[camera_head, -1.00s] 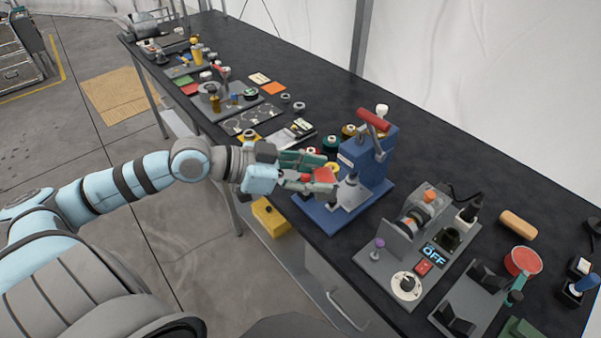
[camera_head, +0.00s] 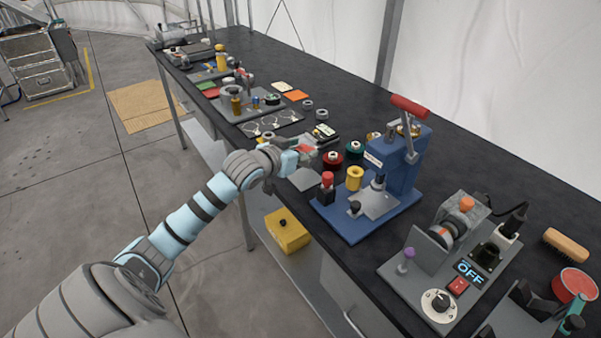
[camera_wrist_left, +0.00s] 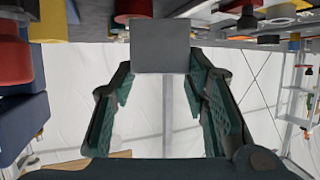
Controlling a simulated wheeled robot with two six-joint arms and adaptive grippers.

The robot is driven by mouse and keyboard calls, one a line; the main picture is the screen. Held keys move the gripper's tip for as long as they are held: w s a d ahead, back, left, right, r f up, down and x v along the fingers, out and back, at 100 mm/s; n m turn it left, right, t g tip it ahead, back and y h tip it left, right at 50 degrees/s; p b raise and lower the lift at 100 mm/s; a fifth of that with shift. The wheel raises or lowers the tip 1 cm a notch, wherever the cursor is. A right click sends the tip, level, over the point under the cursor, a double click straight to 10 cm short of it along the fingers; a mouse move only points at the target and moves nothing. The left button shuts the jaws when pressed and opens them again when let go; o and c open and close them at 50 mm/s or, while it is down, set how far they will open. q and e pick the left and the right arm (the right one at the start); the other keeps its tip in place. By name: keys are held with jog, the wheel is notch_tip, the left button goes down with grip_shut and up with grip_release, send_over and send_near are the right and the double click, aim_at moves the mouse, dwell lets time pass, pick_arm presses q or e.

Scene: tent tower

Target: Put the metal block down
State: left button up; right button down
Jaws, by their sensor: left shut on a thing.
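The metal block (camera_wrist_left: 162,46) is a plain grey square-faced piece between the tips of my left gripper's green-padded fingers (camera_wrist_left: 160,85) in the left wrist view. My left gripper (camera_head: 308,157) is shut on it. In the head view the gripper is over the near edge of the dark workbench (camera_head: 350,98), left of the blue press. I cannot make out the block clearly there, nor whether it touches the bench. My right gripper is not in view.
The blue press (camera_head: 405,165) with a red handle stands right of the gripper. Red, green and yellow spools (camera_head: 355,178) stand close by. A grey flat piece (camera_head: 303,180) lies just below the gripper. A yellow box (camera_head: 287,231) sits on the lower shelf.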

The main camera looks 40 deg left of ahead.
pick_arm(q)
notch_tip(320, 180, down, 5)
jog(key=shift+f+b, duration=0.1)
jog(key=shift+b, duration=0.45)
jog(key=o, duration=1.3)
jog(key=shift+d, duration=0.1)
jog(key=shift+o, duration=0.2)
jog(key=shift+s+r, duration=0.2)
jog(key=p+v, duration=0.6)
jog(key=v, duration=0.5)
jog(key=shift+s, duration=0.25)
